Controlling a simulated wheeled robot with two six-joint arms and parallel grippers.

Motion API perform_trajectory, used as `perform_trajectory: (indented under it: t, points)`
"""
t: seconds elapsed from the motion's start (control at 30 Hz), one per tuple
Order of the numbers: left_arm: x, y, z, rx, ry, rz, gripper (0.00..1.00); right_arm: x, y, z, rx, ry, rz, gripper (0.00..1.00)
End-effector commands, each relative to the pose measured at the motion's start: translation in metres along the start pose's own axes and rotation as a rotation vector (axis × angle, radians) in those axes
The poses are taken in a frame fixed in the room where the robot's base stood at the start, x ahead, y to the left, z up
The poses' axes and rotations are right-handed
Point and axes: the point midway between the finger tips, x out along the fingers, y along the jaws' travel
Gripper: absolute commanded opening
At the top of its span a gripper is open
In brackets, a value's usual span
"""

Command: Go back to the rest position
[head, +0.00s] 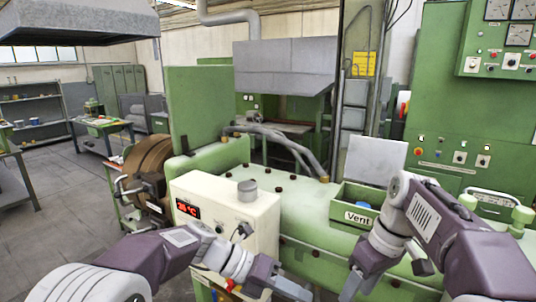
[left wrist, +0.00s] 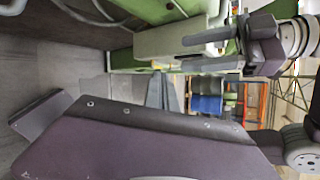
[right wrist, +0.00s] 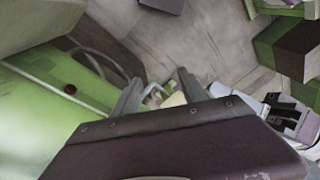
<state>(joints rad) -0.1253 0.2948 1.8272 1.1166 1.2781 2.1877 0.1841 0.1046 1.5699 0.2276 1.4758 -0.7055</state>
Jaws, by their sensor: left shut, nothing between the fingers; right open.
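My left gripper (head: 292,288) is low in the middle of the head view, in front of the white control box. In the left wrist view (left wrist: 162,85) its two grey fingers lie close together with nothing between them. My right gripper (head: 352,285) points down in front of the green machine, right of the left one. In the right wrist view (right wrist: 160,85) its fingers stand apart, with floor and a blurred pale thing beyond them. Nothing is seen held in either gripper.
The white control box (head: 262,222) with a red display and a grey knob stands before the green machine bed (head: 305,207). A labelled green bin (head: 349,193) with a blue thing inside sits close to my right arm. Open floor (head: 75,210) lies left.

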Motion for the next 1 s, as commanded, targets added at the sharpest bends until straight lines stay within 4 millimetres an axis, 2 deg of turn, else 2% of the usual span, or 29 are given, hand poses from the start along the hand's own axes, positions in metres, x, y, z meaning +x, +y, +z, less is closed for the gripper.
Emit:
perform_trajectory:
  t: [0.03, 0.1, 0.17, 0.2, 0.27, 0.3, 0.4, 0.47, 0.5, 0.6, 0.73, 1.0]
  points:
    - [0.006, 0.041, -0.038, 0.104, 0.045, 0.097, 0.0, 0.052, -0.007, 0.012, 0.012, -0.043, -0.007, 0.51]
    - [0.001, 0.085, -0.087, 0.306, 0.152, 0.228, 0.0, 0.101, -0.016, 0.029, 0.048, -0.087, 0.005, 0.51]
    - [-0.006, 0.12, -0.13, 0.51, 0.278, 0.317, 0.0, 0.141, -0.023, 0.048, 0.084, -0.123, 0.022, 0.51]
    - [-0.013, 0.142, -0.159, 0.668, 0.383, 0.359, 0.0, 0.166, -0.026, 0.062, 0.115, -0.142, 0.039, 0.51]
    - [-0.027, 0.171, -0.203, 0.947, 0.578, 0.382, 0.0, 0.201, -0.031, 0.086, 0.168, -0.163, 0.072, 0.51]
    - [-0.037, 0.185, -0.227, 1.145, 0.714, 0.365, 0.0, 0.217, -0.032, 0.102, 0.21, -0.168, 0.095, 0.51]
    - [-0.059, 0.208, -0.264, 1.611, 1.019, 0.218, 0.0, 0.24, -0.029, 0.129, 0.326, -0.146, 0.149, 0.51]
    - [-0.067, 0.219, -0.274, 1.844, 1.153, 0.104, 0.0, 0.249, -0.026, 0.134, 0.382, -0.113, 0.175, 0.51]
    - [-0.07, 0.225, -0.273, 1.976, 1.22, 0.044, 0.0, 0.251, -0.022, 0.131, 0.412, -0.08, 0.191, 0.51]
    - [-0.076, 0.234, -0.261, 2.201, 1.323, -0.049, 0.0, 0.251, -0.012, 0.115, 0.471, -0.001, 0.217, 0.51]
    - [-0.076, 0.235, -0.258, 2.302, 1.355, -0.114, 0.0, 0.251, -0.01, 0.111, 0.507, 0.019, 0.22, 0.51]
    - [-0.076, 0.235, -0.258, 2.307, 1.355, -0.12, 0.0, 0.251, -0.01, 0.111, 0.51, 0.018, 0.219, 0.51]
